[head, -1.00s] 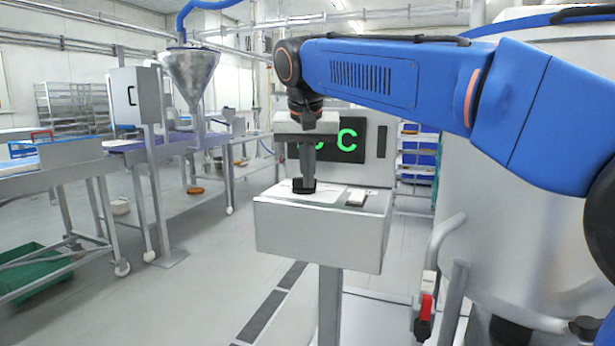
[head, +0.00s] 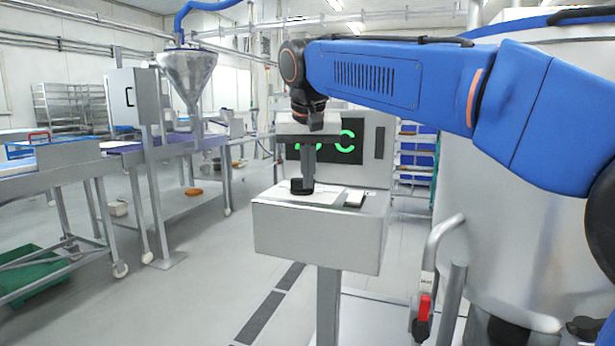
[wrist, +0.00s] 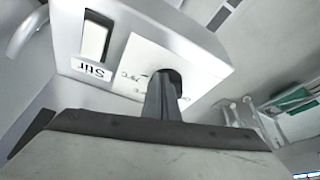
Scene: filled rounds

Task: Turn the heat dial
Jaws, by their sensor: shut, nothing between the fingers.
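The control box (head: 310,234) stands on a post in the middle of the head view. A white plate (head: 325,195) lies on its top, and the dark heat dial (head: 301,187) sits on this plate. My gripper (head: 304,180) points down with its shut fingertips at the dial. In the wrist view the fingers (wrist: 165,85) end at the dark round dial (wrist: 172,76), hiding much of it. Marks show on the white plate around it. I cannot tell whether the fingertips touch the dial.
A rocker switch (wrist: 95,40) with a label (wrist: 92,70) is beside the plate. A dark display (head: 345,140) with green characters stands behind the box. A large steel vessel (head: 500,240) with a pipe handle is close on the right. Steel tables (head: 180,205) stand left.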

